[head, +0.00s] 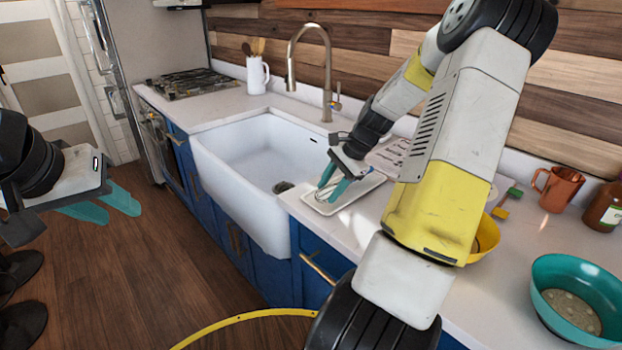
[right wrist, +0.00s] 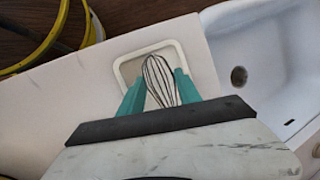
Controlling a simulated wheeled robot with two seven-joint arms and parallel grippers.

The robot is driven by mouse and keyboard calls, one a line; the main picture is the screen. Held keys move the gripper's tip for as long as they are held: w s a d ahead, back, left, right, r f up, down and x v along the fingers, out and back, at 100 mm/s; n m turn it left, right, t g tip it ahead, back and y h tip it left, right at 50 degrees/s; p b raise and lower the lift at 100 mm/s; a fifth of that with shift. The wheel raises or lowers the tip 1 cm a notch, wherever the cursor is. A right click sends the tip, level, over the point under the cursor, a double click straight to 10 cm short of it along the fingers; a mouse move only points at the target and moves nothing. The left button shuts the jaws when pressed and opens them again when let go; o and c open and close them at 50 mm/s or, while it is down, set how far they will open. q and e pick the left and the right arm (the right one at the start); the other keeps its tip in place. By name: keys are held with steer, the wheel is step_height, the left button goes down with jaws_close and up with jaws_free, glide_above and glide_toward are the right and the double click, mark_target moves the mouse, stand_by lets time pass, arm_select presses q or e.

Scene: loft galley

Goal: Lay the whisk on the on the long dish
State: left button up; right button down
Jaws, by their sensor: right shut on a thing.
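The whisk (right wrist: 158,79) has thin dark wire loops and shows between my right gripper's teal fingers in the right wrist view. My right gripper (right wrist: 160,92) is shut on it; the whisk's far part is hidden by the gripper. The long dish (right wrist: 121,68) is pale with a raised rim and lies under the whisk's wire end. In the head view my right gripper (head: 333,186) is low over the dish (head: 374,186), beside the sink. I cannot tell whether the whisk touches the dish. My left gripper (head: 104,207) is open and empty, over the floor at the left.
The white sink (head: 230,180) is left of the dish, with a tall faucet (head: 327,75) behind. A teal bowl (head: 570,275), a copper mug (head: 557,190), a yellow bowl (head: 487,240) and a brown bottle (head: 603,207) stand on the right counter. A utensil jug (head: 257,77) stands beyond the sink.

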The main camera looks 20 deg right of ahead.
steer(key=c, duration=0.8)
jaws_free()
steer(key=shift+c, duration=0.2)
steer(key=v, duration=1.2)
steer(key=s+a+r+n+h, duration=0.2)
steer(key=s+a+r+n, duration=0.2)
steer(key=a, duration=0.2)
steer(key=s+a+r+n+h, duration=0.1)
steer(key=s+a+r+n, duration=0.2)
steer(key=a, duration=0.4)
steer(key=s+a+r+n+t, duration=0.2)
steer(key=s+a+n, duration=0.5)
steer(key=s, duration=0.5)
steer(key=shift+r+n+t+y, duration=0.3)
steer(key=shift+n+t, duration=0.4)
steer(key=shift+t, duration=0.2)
steer(key=shift+a, duration=0.1)
